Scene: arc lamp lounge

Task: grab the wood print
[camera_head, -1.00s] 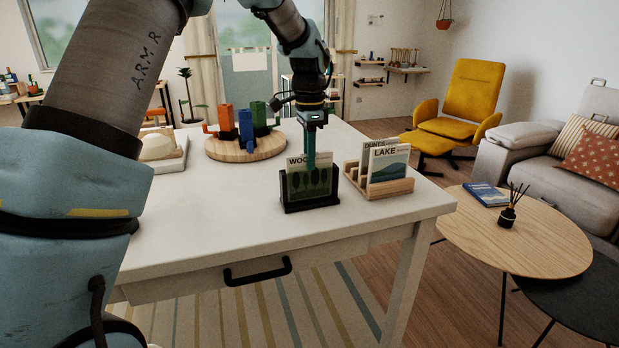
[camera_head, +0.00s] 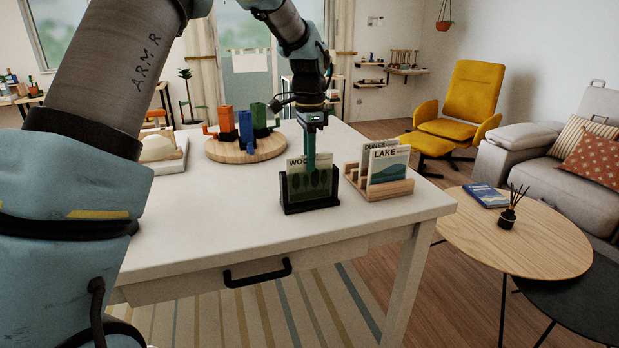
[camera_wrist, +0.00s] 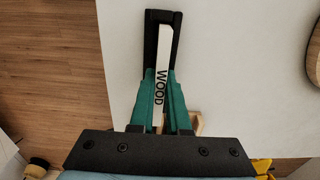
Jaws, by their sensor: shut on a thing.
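The wood print (camera_head: 309,182) is a pale card with dark green tree shapes and the letters "WOO" showing in the head view. It stands upright in a black holder (camera_head: 311,206) on the white table. In the wrist view the print (camera_wrist: 162,75) shows edge-on with the word "WOOD", inside the black holder frame (camera_wrist: 151,40). My gripper (camera_head: 311,165) points down over the print's top edge. In the wrist view its green fingers (camera_wrist: 161,90) are on both sides of the print, shut on it. One finger covers part of the print's face in the head view.
A wooden rack (camera_head: 385,188) with "LAKE" (camera_head: 388,166) and "DUNES" prints stands just right of the black holder. The table's front area (camera_head: 220,230) is clear.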

